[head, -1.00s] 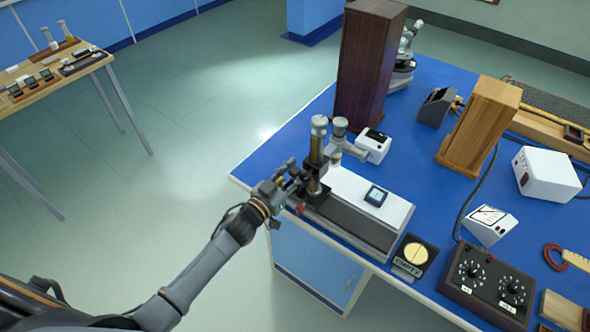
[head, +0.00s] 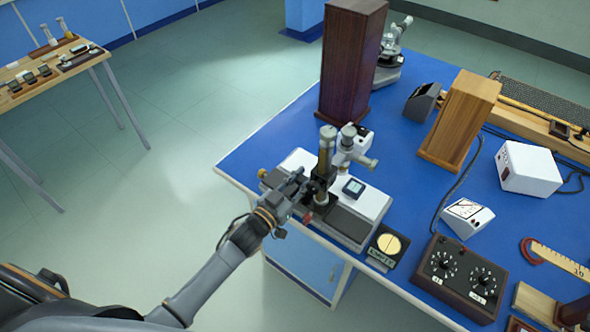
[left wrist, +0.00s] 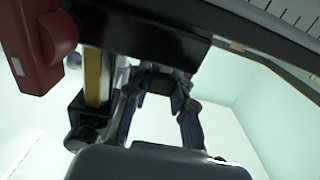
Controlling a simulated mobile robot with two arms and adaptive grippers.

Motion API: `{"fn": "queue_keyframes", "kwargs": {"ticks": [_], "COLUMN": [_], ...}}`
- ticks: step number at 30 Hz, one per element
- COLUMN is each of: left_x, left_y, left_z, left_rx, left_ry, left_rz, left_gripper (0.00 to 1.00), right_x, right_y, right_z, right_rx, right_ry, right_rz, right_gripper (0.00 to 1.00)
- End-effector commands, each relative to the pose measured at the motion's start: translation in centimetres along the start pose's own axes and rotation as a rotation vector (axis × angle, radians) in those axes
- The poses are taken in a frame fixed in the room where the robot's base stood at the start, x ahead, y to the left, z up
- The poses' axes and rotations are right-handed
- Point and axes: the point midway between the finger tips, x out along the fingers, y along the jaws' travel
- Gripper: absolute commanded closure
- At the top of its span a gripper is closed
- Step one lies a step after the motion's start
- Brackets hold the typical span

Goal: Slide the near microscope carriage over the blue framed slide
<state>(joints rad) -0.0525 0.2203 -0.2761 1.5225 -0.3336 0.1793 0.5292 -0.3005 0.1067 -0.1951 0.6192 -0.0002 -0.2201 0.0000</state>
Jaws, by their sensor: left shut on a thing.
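The near microscope carriage (head: 326,155), with a brass and grey upright tube and a side eyepiece, stands on a white-topped bed (head: 374,205) at the blue bench's front left edge. The blue framed slide (head: 353,187) lies on the white top, just right of the carriage column. My left gripper (head: 308,192) is shut on the carriage at its front side, low down. In the left wrist view the fingers (left wrist: 160,95) close at a dark block of the carriage (left wrist: 140,30); the contact is partly hidden. My right gripper is not in view.
A tall dark wooden box (head: 350,65) stands behind the carriage. Open floor lies left of the bench.

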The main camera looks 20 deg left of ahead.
Motion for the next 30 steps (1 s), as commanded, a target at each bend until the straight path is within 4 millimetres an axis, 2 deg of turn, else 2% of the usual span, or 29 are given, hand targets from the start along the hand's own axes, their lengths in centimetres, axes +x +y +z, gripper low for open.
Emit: {"fn": "queue_keyframes", "kwargs": {"ticks": [6, 10, 14, 20, 21, 24, 30], "left_x": [0.0, 0.0, 0.0, 0.0, 0.0, 0.0, 0.1], "left_y": [3.9, 5.3, 5.6, 5.4, 5.4, 5.4, 5.5], "left_z": [-0.1, -0.1, -0.1, -0.1, -0.1, -0.1, -0.2], "left_rx": [-0.002, 0.0, 0.003, 0.005, 0.005, 0.005, 0.004], "left_ry": [0.002, 0.0, -0.001, 0.0, 0.0, 0.001, 0.002], "left_rz": [-0.002, -0.002, -0.003, -0.005, -0.005, -0.005, -0.004], "left_gripper": [1.0, 1.0, 1.0, 1.0, 0.71, 0.53, 0.53], "right_x": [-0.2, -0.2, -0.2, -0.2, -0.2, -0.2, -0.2], "right_y": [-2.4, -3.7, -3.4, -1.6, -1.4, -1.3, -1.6], "right_z": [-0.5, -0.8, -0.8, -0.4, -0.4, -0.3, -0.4], "right_rx": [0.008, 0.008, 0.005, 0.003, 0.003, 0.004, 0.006], "right_ry": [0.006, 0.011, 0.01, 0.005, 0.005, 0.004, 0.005], "right_rz": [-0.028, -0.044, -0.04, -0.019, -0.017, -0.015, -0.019], "right_gripper": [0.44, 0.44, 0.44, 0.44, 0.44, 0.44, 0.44]}}
